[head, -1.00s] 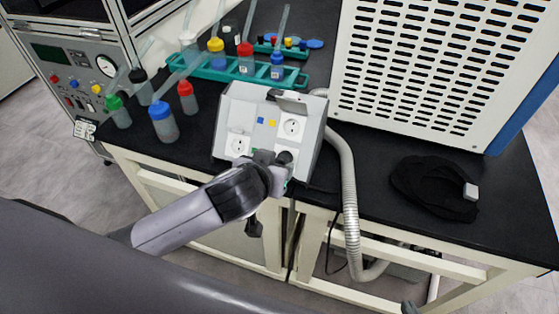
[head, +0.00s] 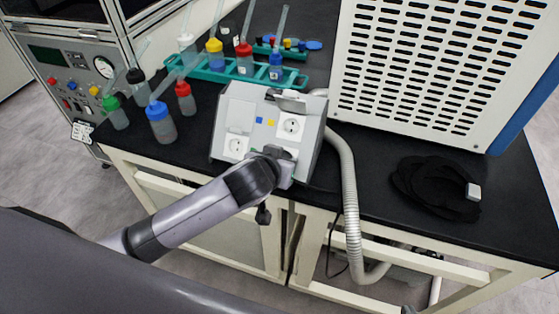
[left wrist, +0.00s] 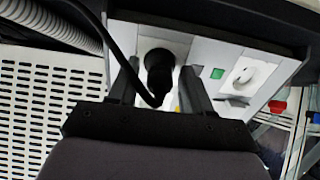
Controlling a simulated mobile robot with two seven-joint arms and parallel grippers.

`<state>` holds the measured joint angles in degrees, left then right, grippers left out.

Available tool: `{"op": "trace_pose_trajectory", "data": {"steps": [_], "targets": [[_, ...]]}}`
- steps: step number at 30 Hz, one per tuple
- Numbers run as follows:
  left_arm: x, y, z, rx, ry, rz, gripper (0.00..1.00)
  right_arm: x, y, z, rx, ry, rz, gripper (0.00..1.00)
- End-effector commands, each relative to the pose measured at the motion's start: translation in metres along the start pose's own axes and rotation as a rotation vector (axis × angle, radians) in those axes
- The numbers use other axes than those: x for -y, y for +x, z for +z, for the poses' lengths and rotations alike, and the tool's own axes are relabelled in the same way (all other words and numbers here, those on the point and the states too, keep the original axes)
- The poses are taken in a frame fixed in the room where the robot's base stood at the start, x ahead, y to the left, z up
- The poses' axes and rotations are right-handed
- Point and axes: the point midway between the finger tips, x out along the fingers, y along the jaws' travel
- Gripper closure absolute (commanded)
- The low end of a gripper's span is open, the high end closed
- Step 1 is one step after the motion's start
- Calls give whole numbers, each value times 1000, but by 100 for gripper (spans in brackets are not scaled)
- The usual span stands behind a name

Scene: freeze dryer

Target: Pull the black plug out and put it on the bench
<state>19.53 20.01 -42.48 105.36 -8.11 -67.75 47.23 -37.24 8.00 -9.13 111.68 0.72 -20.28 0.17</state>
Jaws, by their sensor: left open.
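The black plug (left wrist: 159,64) sits in a white socket on the face of a grey outlet box (head: 220,115). Its black cable (left wrist: 118,55) curves away from it. In the left wrist view my open left gripper (left wrist: 157,82) has one finger on each side of the plug; I cannot tell whether they touch it. In the head view my left arm comes in from the left, and the left gripper (head: 281,163) is at the box's lower right, covering most of the plug. Only a small grey piece at the bottom edge may be my right gripper (head: 408,308).
A ribbed hose (head: 349,190) runs right of the box. A teal rack (head: 215,75) and several bottles stand behind and left. A vented white cabinet (head: 420,70) stands at right.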

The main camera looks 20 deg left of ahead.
Motion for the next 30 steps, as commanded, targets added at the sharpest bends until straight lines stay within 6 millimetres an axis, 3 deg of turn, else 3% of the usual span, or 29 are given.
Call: {"op": "trace_pose_trajectory", "data": {"steps": [1, 4, 14, 30], "targets": [[0, 0, 0, 0, 0, 0, 69, 0, 0, 0, 0, 0, 0, 100], [0, 0, 0, 0, 0, 0, 100, 0, 0, 0, 0, 0, 0, 100], [0, -1, 0, -1, 0, 0, 100, 0, 0, 0, 0, 0, 0, 100], [0, -22, -1, -1, 0, 0, 100, 0, -8, -11, 0, 0, 0, 100]]}}
